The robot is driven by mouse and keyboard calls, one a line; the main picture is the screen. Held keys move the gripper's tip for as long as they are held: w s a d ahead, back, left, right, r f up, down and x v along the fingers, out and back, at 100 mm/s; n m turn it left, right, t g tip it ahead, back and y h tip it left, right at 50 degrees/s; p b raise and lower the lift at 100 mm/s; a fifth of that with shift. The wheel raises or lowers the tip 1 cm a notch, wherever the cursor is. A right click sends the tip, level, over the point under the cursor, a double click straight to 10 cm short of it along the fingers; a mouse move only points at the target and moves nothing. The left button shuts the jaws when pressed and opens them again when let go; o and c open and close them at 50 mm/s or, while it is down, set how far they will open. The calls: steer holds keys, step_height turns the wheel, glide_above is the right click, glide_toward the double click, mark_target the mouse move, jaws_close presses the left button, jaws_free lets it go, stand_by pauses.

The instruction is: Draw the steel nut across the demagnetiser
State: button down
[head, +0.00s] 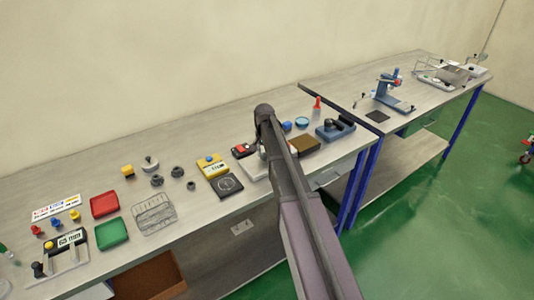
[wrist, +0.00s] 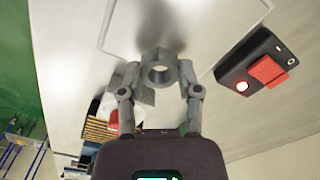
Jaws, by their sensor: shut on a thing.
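The steel nut (wrist: 160,72) is a grey ring held between the fingertips of my gripper (wrist: 160,80) in the wrist view. Its hole faces the camera. The nut is over or near a pale flat slab with an outlined rectangle (wrist: 190,22), which may be the demagnetiser's top; I cannot tell whether they touch. A black box with a red switch and a lit lamp (wrist: 258,65) is to the right of the nut. In the head view the black-and-red box (head: 243,150) and pale slab (head: 252,168) show beside my arm, which hides the gripper and nut.
A yellow device (head: 213,166) and a black dial plate (head: 228,186) stand left of the slab. A brown block (head: 304,145) and a blue-grey fixture (head: 335,129) are to the right. Red (head: 104,204) and green (head: 111,233) trays lie further left.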

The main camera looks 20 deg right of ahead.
steer(key=shift+s+a, duration=0.55)
steer(key=shift+a, duration=1.25)
steer(key=shift+s+a, duration=0.5)
steer(key=shift+a, duration=1.25)
steer(key=shift+s+a, duration=0.55)
steer(key=shift+a, duration=1.25)
steer(key=shift+s+a+r+p, duration=0.1)
steer(key=shift+a+r+p, duration=0.2)
steer(key=shift+r+p, duration=0.25)
steer(key=shift+s+a+r+p, duration=0.1)
steer(key=shift+a+r+p, duration=0.2)
steer(key=shift+r+p, duration=2)
steer(key=shift+p, duration=0.05)
steer(key=shift+r, duration=0.15)
